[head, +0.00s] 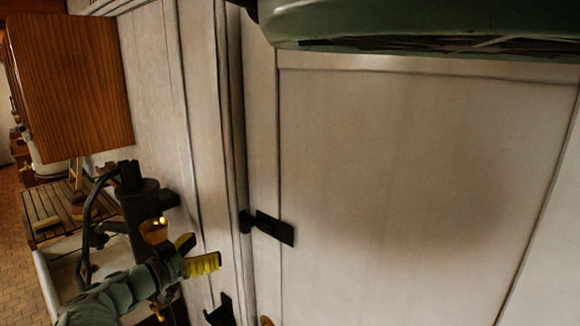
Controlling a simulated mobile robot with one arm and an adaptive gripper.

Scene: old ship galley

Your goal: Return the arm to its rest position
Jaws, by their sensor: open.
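My gripper (187,249) is at the lower left of the head view, at the end of my green and black arm. Its yellow finger pads stand apart and nothing shows between them. It appears in front of the pale panelled wall, to the left of a black latch (274,228). Whether it touches anything cannot be told from this view. The lower part of my arm runs out of the picture at the bottom left.
A large pale door panel (400,180) fills the right side. A wooden cabinet (72,85) juts out at the upper left. Below it are a slatted wooden surface (45,207) and a white-sided unit (48,285). Brick-patterned floor (15,235) shows at the far left.

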